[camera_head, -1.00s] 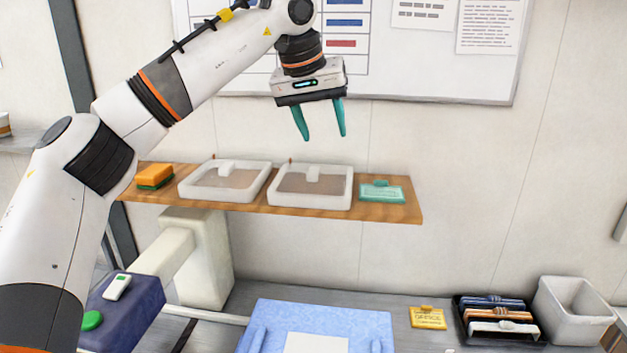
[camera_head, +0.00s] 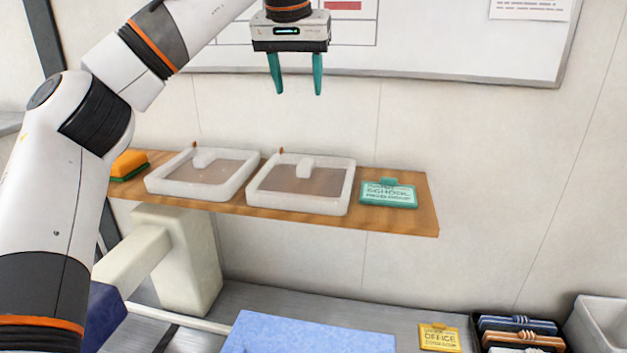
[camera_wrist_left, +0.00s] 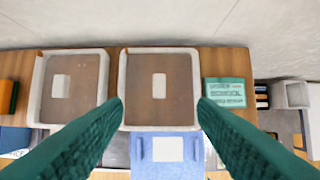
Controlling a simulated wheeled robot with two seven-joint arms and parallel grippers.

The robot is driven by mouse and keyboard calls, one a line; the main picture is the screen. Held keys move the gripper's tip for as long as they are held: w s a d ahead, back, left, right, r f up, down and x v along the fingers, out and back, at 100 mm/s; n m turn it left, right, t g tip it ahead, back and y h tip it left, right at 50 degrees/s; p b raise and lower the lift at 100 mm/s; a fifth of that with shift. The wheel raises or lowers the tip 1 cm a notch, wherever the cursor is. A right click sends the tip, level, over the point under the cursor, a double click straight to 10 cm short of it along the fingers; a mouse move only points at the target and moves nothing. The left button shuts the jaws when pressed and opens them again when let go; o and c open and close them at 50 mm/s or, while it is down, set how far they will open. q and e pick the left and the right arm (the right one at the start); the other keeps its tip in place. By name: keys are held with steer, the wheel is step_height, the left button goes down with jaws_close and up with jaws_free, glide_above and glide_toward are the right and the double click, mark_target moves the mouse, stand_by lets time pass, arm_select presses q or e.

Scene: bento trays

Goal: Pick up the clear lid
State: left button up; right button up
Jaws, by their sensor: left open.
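Two clear lids with pale rims and a white grip in the middle lie side by side on a wooden shelf. The left lid (camera_head: 203,182) and the right lid (camera_head: 301,192) are both seen through to brown. My left gripper (camera_head: 295,92) is open and empty, pointing down, above the shelf. In the left wrist view its green fingers (camera_wrist_left: 160,103) spread on either side of the right lid (camera_wrist_left: 160,118), which lies centred below; the left lid (camera_wrist_left: 75,118) is to the left. My right gripper is not in view.
A green school card (camera_head: 388,193) lies right of the lids, an orange and green sponge (camera_head: 128,165) left of them. Below are a blue mat (camera_head: 310,337), a yellow office card (camera_head: 438,337), a black organiser (camera_head: 518,325) and a white bin (camera_head: 600,322). The wall stands behind.

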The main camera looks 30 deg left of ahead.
arm_select(q)
steer(key=b, duration=0.5)
glide_toward(305, 162)
step_height(305, 162, up, 3)
steer(key=s, duration=0.2)
steer(key=x, duration=0.2)
steer(key=p+x, duration=0.1)
steer(key=x, duration=0.3)
steer(key=shift+w+d+f, duration=0.15)
steer(key=shift+d+f, duration=0.1)
steer(key=shift+d, duration=0.05)
steer(key=p+x, duration=0.1)
steer(key=x, duration=0.1)
steer(key=p+x, duration=0.1)
steer(key=x, duration=0.1)
steer(key=shift+w+a+f+p, duration=0.15)
steer(key=shift+w+p, duration=0.15)
steer(key=shift+w, duration=0.15)
steer(key=shift+w+a+f, duration=0.1)
steer(key=shift+w+f, duration=0.1)
steer(key=shift+f, duration=0.3)
steer(key=shift+s, duration=0.1)
steer(key=c, duration=0.3)
steer(key=shift+r, duration=0.1)
steer(key=c, duration=0.7)
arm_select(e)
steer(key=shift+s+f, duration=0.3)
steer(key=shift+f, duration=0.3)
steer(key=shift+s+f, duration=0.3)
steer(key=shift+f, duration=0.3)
